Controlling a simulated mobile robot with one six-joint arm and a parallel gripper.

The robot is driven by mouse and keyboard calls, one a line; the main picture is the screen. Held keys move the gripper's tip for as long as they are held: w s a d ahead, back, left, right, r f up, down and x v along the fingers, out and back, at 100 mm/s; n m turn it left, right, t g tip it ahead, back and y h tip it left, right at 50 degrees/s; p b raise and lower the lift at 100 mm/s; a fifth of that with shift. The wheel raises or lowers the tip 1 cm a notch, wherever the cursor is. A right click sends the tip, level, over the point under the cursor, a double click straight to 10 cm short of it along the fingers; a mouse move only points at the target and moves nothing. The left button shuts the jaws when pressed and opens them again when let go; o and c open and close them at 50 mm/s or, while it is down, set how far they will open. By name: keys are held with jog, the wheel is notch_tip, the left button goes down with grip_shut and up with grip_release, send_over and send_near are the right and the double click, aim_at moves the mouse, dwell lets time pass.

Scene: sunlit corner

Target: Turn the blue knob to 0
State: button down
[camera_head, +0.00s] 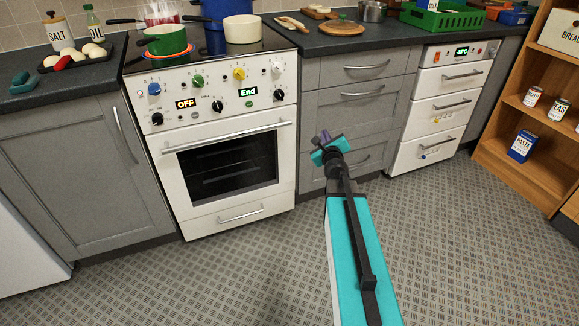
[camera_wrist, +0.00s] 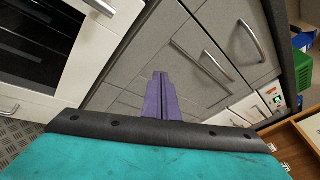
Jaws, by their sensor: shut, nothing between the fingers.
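The blue knob (camera_head: 154,89) is at the upper left of the white oven's front panel (camera_head: 221,95) in the head view. Its exact setting is too small to read. My gripper (camera_head: 320,139) is shut and empty, in front of the grey drawers to the right of the oven and well apart from the knob. In the wrist view its purple fingers (camera_wrist: 160,97) are together, with grey drawer fronts behind them. The blue knob does not show in the wrist view.
A green knob (camera_head: 197,81), a yellow knob (camera_head: 239,73), a white knob and several black knobs share the panel. Pots (camera_head: 241,29) stand on the hob. The oven handle (camera_head: 227,136) sticks out below the panel. The floor (camera_head: 240,270) before the oven is clear.

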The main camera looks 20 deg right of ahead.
jog(key=s+d+r+m+g+h+p, duration=0.2)
jog(key=s+d+r+m+h+p, duration=0.1)
jog(key=d+r+m, duration=0.4)
jog(key=s+d+r+m+g+h+p, duration=0.3)
jog(key=s+d+r+m+h, duration=0.3)
jog(key=d+r, duration=0.7)
jog(key=shift+s+r+m, duration=0.5)
jog(key=shift+s+r, duration=0.2)
jog(key=shift+s, duration=0.4)
jog(key=c, duration=2.5)
grip_release()
